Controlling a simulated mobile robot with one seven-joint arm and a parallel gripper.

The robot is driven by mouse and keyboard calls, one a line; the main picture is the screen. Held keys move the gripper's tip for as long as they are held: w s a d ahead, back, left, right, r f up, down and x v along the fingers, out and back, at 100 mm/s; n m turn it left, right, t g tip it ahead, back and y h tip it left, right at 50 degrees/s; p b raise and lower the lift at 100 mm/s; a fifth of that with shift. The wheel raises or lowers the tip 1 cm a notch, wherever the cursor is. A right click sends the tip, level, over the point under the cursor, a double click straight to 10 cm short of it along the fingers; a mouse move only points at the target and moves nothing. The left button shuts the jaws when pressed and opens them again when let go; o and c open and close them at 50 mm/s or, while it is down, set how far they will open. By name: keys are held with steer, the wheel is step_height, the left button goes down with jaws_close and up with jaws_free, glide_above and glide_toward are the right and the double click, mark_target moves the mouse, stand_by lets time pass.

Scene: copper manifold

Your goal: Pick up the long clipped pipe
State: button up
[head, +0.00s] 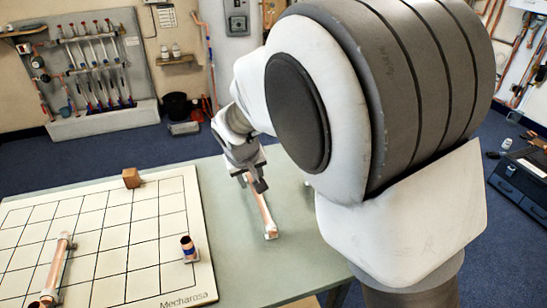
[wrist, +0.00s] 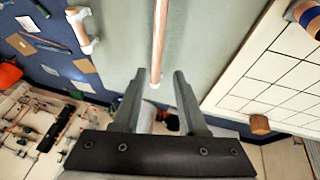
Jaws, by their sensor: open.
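A long copper pipe (head: 263,209) with a white fitting at its near end lies on the green table, right of the grid board. In the wrist view the pipe (wrist: 160,38) runs up and out of the top edge, with a pale end low down between the fingers. My gripper (head: 252,183) is over the pipe's far part. In the wrist view my gripper (wrist: 160,75) is open, with one finger on each side of the pipe's end. I cannot tell the height gap. Another copper pipe (head: 57,267) with white fittings lies on the board at left.
The grid board (head: 112,240) carries a copper-brown block (head: 131,177) and an upright copper tube with a blue band (head: 189,247). A short copper piece with white ends (wrist: 83,28) lies left of the pipe in the wrist view. My arm hides the table's right part.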

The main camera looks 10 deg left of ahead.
mark_target(259, 197)
steer(key=b+x, duration=0.1)
steer(key=x, duration=0.8)
steer(key=shift+f, duration=0.1)
steer(key=shift+d+b+x, duration=0.15)
steer(key=shift+b+x, duration=0.05)
steer(key=shift+x, duration=1.2)
steer(key=shift+d+b+x, duration=0.15)
steer(key=shift+x, duration=1.25)
steer(key=shift+s, duration=0.1)
jaws_close()
